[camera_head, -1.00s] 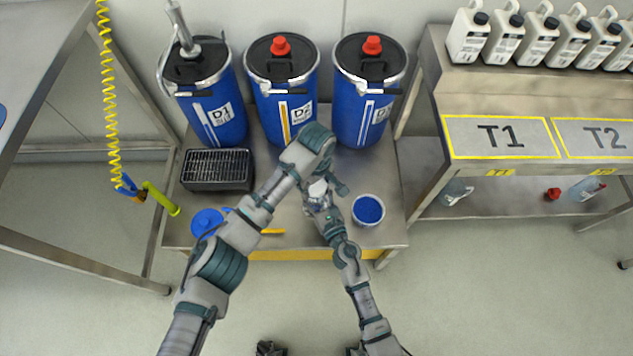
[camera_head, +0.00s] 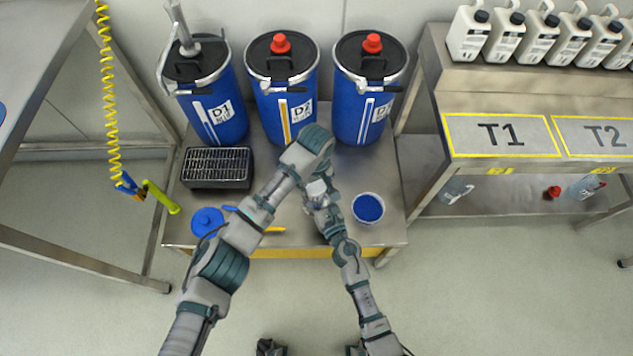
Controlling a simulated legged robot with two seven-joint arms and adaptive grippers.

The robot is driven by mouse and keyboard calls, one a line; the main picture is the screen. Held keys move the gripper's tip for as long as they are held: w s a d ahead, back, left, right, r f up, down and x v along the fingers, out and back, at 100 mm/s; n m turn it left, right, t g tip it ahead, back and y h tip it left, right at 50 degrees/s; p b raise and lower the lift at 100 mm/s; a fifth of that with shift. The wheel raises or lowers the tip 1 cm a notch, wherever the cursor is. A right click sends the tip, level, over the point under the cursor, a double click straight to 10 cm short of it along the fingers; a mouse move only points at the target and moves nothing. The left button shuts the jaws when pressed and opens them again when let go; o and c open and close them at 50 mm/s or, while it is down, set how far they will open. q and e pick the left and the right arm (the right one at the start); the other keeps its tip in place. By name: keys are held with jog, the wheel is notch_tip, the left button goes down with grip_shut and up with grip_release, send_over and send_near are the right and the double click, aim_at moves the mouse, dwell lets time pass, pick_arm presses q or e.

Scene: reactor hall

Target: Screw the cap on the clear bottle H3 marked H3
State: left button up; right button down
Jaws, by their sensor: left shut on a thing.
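My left gripper (camera_head: 318,188) points down over the front middle of the low bench, below the bent wrist of my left arm. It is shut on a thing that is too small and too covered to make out. My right gripper (camera_head: 326,208) meets it there from the front, and its fingers are hidden. I cannot make out bottle H3 or its marking. A clear bottle (camera_head: 456,190) lies on the right table's lower shelf. Another clear bottle (camera_head: 582,189) lies farther right, and a loose red cap (camera_head: 553,192) is near it. No marking is readable on either.
The bench (camera_head: 380,180) also holds blue drums D1 (camera_head: 215,115), D2 (camera_head: 283,110) and a third (camera_head: 362,108), a black grated box (camera_head: 217,168), a blue-filled tub (camera_head: 368,208) and a blue lid (camera_head: 207,222). White canisters (camera_head: 503,38) stand above the T1 area.

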pick_arm(q)
jog(key=m, duration=0.5)
jog(key=shift+a, duration=0.2)
jog(key=m, duration=0.5)
jog(key=shift+w+a, duration=0.1)
jog(key=shift+a, duration=0.05)
jog(key=m, duration=0.5)
jog(key=shift+w+a, duration=0.1)
jog(key=shift+w, duration=0.05)
jog(key=m, duration=0.5)
jog(key=shift+w, duration=0.2)
jog(key=m, duration=0.5)
jog(key=shift+w, duration=0.15)
jog(key=m, duration=0.5)
jog(key=shift+w+m, duration=0.15)
jog(key=shift+m, duration=0.25)
jog(key=m, duration=0.4)
jog(key=shift+d+m, duration=0.2)
jog(key=shift+m, duration=0.2)
jog(key=m, duration=0.3)
jog(key=shift+d+m, duration=0.15)
jog(key=shift+m, duration=0.25)
jog(key=o, duration=0.8)
